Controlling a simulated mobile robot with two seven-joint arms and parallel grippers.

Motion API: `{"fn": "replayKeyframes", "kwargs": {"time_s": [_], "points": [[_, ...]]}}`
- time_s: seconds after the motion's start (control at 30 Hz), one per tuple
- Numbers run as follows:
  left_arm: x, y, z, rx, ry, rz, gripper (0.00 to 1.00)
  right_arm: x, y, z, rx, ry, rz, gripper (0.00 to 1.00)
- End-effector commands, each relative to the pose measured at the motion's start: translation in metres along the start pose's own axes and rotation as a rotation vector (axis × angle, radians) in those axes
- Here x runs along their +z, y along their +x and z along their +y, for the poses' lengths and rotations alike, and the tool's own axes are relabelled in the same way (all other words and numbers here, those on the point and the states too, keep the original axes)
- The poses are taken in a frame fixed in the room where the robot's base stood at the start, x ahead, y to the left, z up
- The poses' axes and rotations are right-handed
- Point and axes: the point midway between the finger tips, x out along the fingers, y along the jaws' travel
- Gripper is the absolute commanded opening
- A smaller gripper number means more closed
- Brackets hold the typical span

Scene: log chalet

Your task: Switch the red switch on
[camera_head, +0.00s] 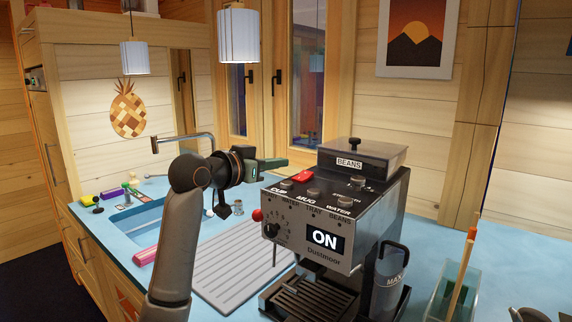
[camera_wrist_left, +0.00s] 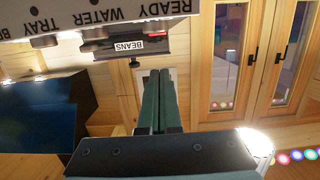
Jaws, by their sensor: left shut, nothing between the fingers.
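The red switch (camera_head: 302,176) sits on the top front edge of a dark coffee machine (camera_head: 362,173). The machine's front display (camera_head: 324,240) reads ON. My left gripper (camera_head: 285,162) is shut and empty, just left of the machine and behind the red switch in the head view, with a visible gap between them. In the left wrist view its green fingers (camera_wrist_left: 159,74) are pressed together, below the machine's BEANS label (camera_wrist_left: 129,46). My right gripper is in neither view.
A grey drainboard (camera_head: 240,265) lies on the blue counter left of the machine, beside a sink with a tap (camera_head: 183,140). A glass holder with sticks (camera_head: 452,295) stands to the right. A white lamp (camera_head: 238,36) hangs above my gripper.

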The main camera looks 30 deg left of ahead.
Motion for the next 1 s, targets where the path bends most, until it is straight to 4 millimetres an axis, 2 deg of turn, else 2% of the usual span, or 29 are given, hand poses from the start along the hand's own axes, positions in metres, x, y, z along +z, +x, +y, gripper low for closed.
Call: {"fn": "replayKeyframes", "kwargs": {"time_s": [0.1,0.3,0.47,1.0], "points": [[0.004,-0.024,-0.001,-0.003,0.003,0.002,0.00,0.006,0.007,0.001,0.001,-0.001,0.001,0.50],[0.005,-0.049,0.000,-0.001,0.000,0.000,0.00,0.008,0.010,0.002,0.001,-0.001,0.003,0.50],[0.004,-0.054,0.000,0.000,0.000,-0.001,0.00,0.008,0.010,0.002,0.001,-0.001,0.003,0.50],[0.004,-0.054,0.000,0.000,-0.001,0.000,0.00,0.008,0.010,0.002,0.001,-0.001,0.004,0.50]]}}
